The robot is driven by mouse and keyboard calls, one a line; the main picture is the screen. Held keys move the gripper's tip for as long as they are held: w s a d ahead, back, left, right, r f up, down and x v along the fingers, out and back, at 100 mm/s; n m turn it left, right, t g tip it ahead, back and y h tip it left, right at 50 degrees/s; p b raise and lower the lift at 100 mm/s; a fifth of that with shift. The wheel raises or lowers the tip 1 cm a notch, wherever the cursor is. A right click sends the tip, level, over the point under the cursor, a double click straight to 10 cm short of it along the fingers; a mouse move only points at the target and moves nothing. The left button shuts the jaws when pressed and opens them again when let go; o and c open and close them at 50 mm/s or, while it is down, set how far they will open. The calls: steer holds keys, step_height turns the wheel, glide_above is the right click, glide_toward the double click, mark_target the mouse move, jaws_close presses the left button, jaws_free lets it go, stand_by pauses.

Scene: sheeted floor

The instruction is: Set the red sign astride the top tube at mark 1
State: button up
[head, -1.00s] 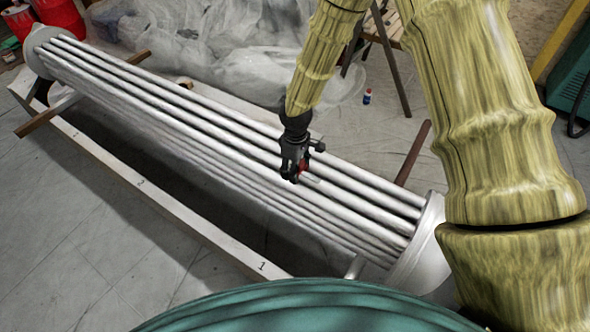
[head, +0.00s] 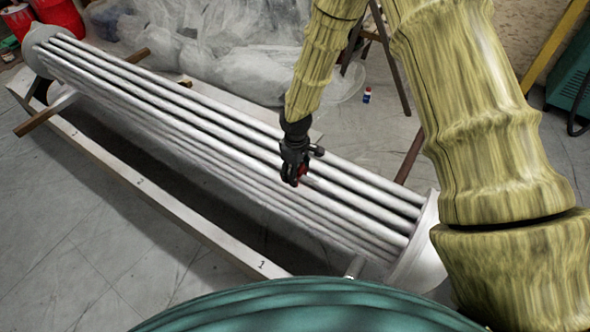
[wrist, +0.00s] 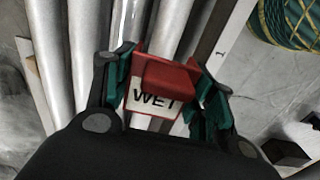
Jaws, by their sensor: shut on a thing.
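The red sign (wrist: 168,80) with a white "WET" face is between the green-padded fingers of my gripper (wrist: 166,100) in the wrist view. My gripper is shut on it. In the head view only a small red bit of the sign (head: 303,171) shows beside my gripper (head: 296,182). The gripper points down over the bundle of silver tubes, toward its right end. The top tube (head: 345,178) runs along the bundle. I cannot tell whether the sign touches a tube. Mark 1 (head: 262,265) is on the pale beam in front; it also shows in the wrist view (wrist: 222,53).
The pale beam (head: 190,215) runs along the near side, with another mark farther left. A round flange (head: 415,250) closes the right end of the bundle. Plastic sheeting (head: 230,60) lies behind. A small bottle (head: 367,95) stands on the floor.

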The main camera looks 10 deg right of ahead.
steer(key=shift+f+b, duration=0.85)
steer(key=shift+f, duration=1.75)
steer(key=shift+r, duration=0.25)
steer(key=shift+r+p, duration=0.9)
steer(key=shift+r, duration=0.15)
steer(key=shift+p, duration=0.5)
steer(key=shift+f+b, duration=0.45)
steer(key=shift+f, duration=0.85)
steer(key=shift+r, duration=0.1)
steer(key=shift+r+p, duration=2.65)
steer(key=shift+r, duration=0.75)
